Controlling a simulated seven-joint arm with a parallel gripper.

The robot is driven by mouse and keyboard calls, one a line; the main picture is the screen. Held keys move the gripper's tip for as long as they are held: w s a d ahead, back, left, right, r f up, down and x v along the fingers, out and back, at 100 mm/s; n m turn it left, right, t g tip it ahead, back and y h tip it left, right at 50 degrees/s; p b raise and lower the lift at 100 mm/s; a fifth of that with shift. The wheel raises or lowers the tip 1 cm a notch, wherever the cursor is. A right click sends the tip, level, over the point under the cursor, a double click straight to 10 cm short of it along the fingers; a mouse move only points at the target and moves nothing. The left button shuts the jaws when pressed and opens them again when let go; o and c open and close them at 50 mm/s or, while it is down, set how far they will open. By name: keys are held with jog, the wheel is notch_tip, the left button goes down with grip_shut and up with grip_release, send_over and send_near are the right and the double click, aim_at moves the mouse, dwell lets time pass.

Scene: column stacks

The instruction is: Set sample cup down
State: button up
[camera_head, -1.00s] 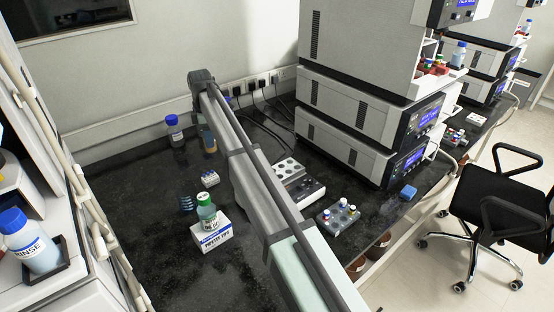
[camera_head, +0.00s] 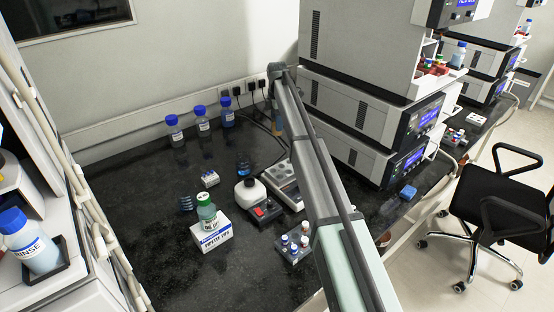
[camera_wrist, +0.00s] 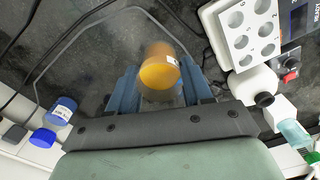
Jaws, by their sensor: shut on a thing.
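The sample cup (camera_wrist: 160,72) has amber contents and a small white label. In the wrist view it sits between the two blue fingers of my gripper (camera_wrist: 159,66), which is shut on it. In the head view only an amber sliver of the cup (camera_head: 275,129) shows beside my arm, near the back wall. My arm hides most of the gripper there. I cannot tell whether the cup's base touches the bench (camera_head: 150,225).
A white-topped rack (camera_head: 283,183) and a dark device (camera_head: 268,210) with a white bottle stand nearby. Cables (camera_head: 262,122) run along the wall. Several blue-capped bottles (camera_head: 203,122) stand at back left. Stacked instruments (camera_head: 350,155) are at right. Bench between is mostly clear.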

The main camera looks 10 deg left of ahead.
notch_tip(320, 180, down, 12)
jog(key=shift+f, duration=0.2)
dwell(0.5)
jog(key=shift+f, duration=0.15)
jog(key=o, duration=0.9)
jog(key=shift+c, duration=0.2)
jog(key=shift+o, duration=0.9)
jog(key=shift+r, duration=0.35)
notch_tip(320, 180, up, 12)
jog(key=shift+f, duration=0.15)
jog(key=o, duration=0.5)
